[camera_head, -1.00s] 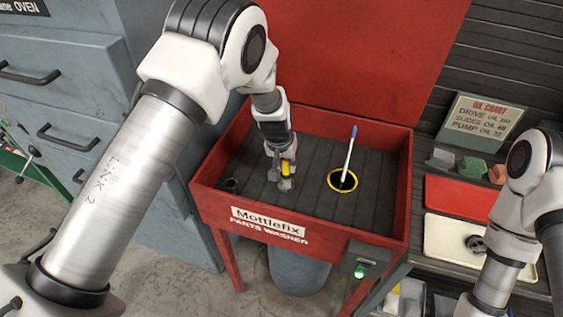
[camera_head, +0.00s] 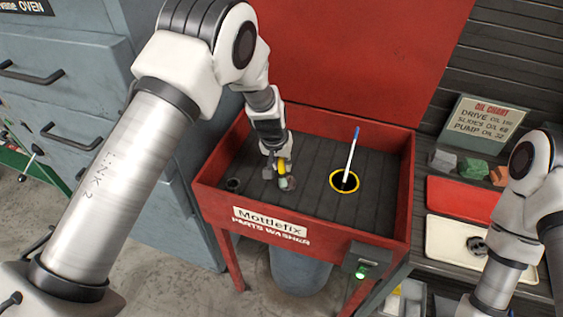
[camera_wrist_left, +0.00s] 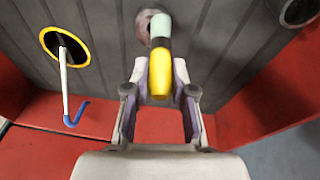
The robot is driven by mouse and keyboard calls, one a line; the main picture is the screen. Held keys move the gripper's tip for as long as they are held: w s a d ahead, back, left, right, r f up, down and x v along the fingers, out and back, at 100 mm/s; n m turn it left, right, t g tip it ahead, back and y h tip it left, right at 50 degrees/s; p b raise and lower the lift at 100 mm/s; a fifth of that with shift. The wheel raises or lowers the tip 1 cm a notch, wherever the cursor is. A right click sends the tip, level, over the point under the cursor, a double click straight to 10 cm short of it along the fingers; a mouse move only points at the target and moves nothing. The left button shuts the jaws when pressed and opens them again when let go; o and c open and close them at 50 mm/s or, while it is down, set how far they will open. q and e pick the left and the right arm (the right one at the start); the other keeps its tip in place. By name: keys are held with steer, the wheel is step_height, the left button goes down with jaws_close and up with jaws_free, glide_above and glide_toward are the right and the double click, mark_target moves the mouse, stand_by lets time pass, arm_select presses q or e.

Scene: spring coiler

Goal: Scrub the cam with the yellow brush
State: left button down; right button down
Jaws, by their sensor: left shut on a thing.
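My left gripper (camera_head: 276,164) is shut on the yellow brush (camera_head: 282,167) inside the red parts washer (camera_head: 290,232). In the left wrist view the brush's yellow handle (camera_wrist_left: 168,80) sits between the two fingers (camera_wrist_left: 160,92), and its pale bristle end points away from me. A mottled brownish-grey round piece, which looks like the cam (camera_wrist_left: 145,27), lies on the slatted floor behind the bristles. The bristles overlap it in the picture; I cannot tell whether they touch. In the head view it (camera_head: 290,186) is small. My right gripper is out of view.
A white stick with a blue hooked end (camera_head: 351,150) stands in a yellow-rimmed hole to the right. A dark drain (camera_head: 233,184) is at the left. A red tray (camera_head: 462,198) and a cream tray with a dark part (camera_head: 477,245) lie on the right bench.

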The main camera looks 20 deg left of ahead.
arm_select(q)
steer(key=shift+s+d+f, duration=0.1)
steer(key=shift+d, duration=0.6)
steer(key=shift+a, duration=0.95)
steer(key=shift+d, duration=0.8)
steer(key=shift+a+p, duration=0.35)
steer(key=shift+a, duration=0.5)
steer(key=p+v, duration=0.2)
steer(key=v, duration=0.1)
steer(key=w+p+v, duration=0.1)
steer(key=p+v, duration=0.2)
steer(key=v, duration=0.1)
steer(key=shift+w+d, duration=0.3)
